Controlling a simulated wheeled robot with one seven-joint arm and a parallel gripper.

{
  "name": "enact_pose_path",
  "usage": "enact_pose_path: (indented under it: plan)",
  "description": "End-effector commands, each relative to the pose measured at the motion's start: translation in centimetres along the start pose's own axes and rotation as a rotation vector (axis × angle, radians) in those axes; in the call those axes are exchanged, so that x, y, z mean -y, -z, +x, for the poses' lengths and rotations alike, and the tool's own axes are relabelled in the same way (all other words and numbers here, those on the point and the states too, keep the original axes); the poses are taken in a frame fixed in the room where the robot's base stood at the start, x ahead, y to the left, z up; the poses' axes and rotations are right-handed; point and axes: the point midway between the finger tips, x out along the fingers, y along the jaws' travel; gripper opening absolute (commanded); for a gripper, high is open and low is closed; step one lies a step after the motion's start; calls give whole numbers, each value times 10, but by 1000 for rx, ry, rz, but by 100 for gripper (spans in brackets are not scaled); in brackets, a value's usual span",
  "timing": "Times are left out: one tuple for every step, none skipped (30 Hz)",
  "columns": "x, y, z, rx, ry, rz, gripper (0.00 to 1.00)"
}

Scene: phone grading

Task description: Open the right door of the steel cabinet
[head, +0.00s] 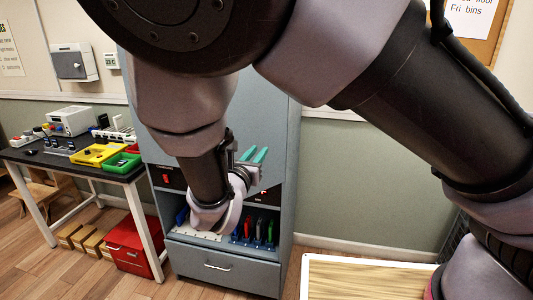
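The steel cabinet (292,135) is a tall blue-grey unit in the middle of the head view. My arm crosses in front of it and hides much of its upper front, including any seam or handle of the doors. The right part of the upper front (268,110) looks flat, and no gap shows there.
Below is an open shelf with several coloured upright items (258,231) and a drawer (220,268). A dark table (50,162) with yellow (98,155) and green trays stands left, a red box (128,250) under it. A wood-topped surface (365,280) is front right.

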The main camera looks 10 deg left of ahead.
Motion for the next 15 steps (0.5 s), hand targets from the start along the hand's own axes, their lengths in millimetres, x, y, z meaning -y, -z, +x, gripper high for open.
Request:
enact_pose_path:
  plan:
    - [0, 0, 0, 0, 0, 0, 24]
    - [0, 0, 0, 0, 0, 0, 24]
    - [0, 0, 0, 0, 0, 0, 24]
    - [0, 0, 0, 0, 0, 0, 24]
    - [0, 0, 0, 0, 0, 0, 16]
    - [0, 0, 0, 0, 0, 0, 1]
    - [0, 0, 0, 0, 0, 0, 0]
    - [0, 0, 0, 0, 0, 0, 0]
    - [0, 0, 0, 0, 0, 0, 0]
    - [0, 0, 0, 0, 0, 0, 0]
    - [0, 0, 0, 0, 0, 0, 0]
    - [0, 0, 0, 0, 0, 0, 0]
    - [0, 0, 0, 0, 0, 0, 0]
    - [0, 0, 0, 0, 0, 0, 0]
    - [0, 0, 0, 0, 0, 0, 0]
